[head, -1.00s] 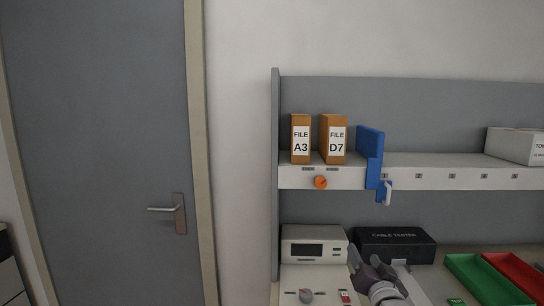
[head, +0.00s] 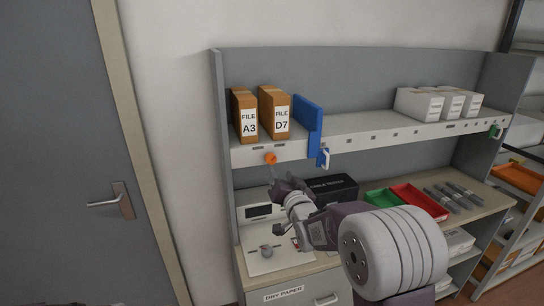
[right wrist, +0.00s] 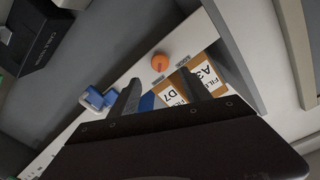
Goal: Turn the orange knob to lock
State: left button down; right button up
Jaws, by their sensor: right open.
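The orange knob (head: 271,159) is a small round knob on the front edge of the white shelf (head: 352,130), below the two orange file boxes. It also shows in the right wrist view (right wrist: 160,62), beyond the fingertips and between their directions. My right gripper (head: 277,182) is just below the knob in the head view, apart from it. Its fingers (right wrist: 158,86) are open with nothing between them. My left gripper is not in view.
File boxes A3 (head: 245,117) and D7 (head: 274,113) stand above the knob, beside a blue divider (head: 309,125). A blue-and-white part (head: 323,158) hangs from the shelf to the right. Below are a black box (head: 334,190) and green and red trays (head: 419,201).

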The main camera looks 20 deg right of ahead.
aim_at(272, 160)
jog(key=w+p, duration=0.3)
jog(key=w, duration=0.5)
jog(key=shift+w+p, duration=0.35)
jog(key=shift+p, duration=0.05)
jog(key=shift+w, duration=0.15)
jog(key=shift+a, duration=0.15)
jog(key=shift+f, duration=0.1)
grip_shut()
